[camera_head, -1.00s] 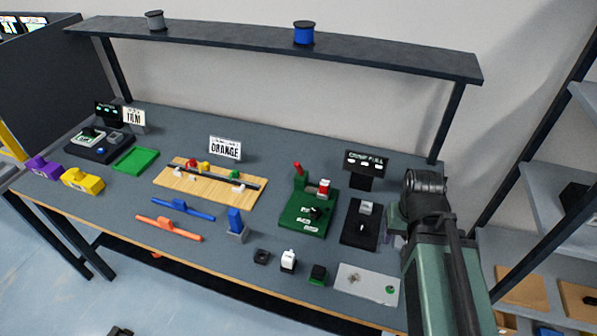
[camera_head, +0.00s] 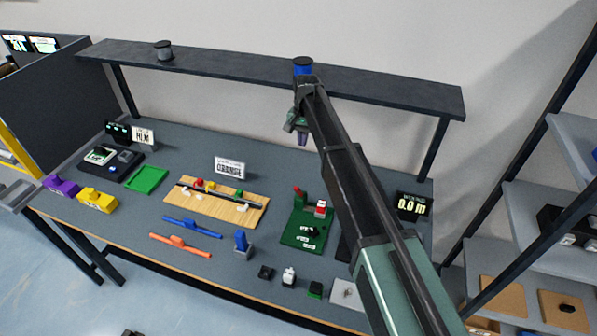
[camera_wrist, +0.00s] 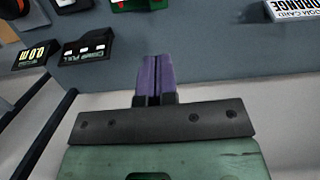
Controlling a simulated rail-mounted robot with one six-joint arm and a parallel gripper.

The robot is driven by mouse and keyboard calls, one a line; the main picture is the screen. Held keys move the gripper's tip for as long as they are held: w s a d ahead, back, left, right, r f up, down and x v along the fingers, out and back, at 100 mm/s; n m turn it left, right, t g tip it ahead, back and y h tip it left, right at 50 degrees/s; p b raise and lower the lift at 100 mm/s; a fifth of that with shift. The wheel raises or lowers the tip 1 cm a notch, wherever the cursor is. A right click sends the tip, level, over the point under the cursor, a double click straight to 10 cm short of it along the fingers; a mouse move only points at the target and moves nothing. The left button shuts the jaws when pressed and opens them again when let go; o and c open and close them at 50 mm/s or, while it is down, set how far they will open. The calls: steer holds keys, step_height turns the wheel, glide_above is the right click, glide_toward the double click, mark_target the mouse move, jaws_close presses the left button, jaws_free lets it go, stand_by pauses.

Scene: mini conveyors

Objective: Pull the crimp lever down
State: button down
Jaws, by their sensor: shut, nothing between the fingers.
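A green press-like device (camera_head: 297,234) stands on the right half of the bench. A short upright with a red top (camera_head: 298,190) rises from its back left, and a red-and-white part (camera_head: 320,207) sits beside it. I cannot tell for sure which part is the crimp lever. My gripper (camera_head: 302,140) is raised above and behind the device, in front of the back wall, apart from it. Its purple fingers (camera_wrist: 154,80) are shut and empty in the wrist view. Part of a green object (camera_wrist: 138,4) shows at that view's top edge.
A "0.0 m" display (camera_head: 411,206) stands at the bench's right. A dark pull-labelled display (camera_wrist: 88,47) shows in the wrist view; my arm hides it in the head view. A shelf (camera_head: 390,92) spans above the bench. A wooden board (camera_head: 195,207) lies left of the device.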

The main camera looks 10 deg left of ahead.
steer(key=shift+s+d, duration=0.2)
steer(key=shift+s, duration=0.1)
steer(key=b, duration=1)
glide_toward(299, 191)
steer(key=w+f, duration=0.4)
steer(key=s, duration=0.1)
steer(key=s+f+b, duration=0.1)
steer(key=s+b, duration=0.1)
steer(key=shift+a+f, duration=0.25)
steer(key=shift+a, duration=0.1)
steer(key=shift+s, duration=0.2)
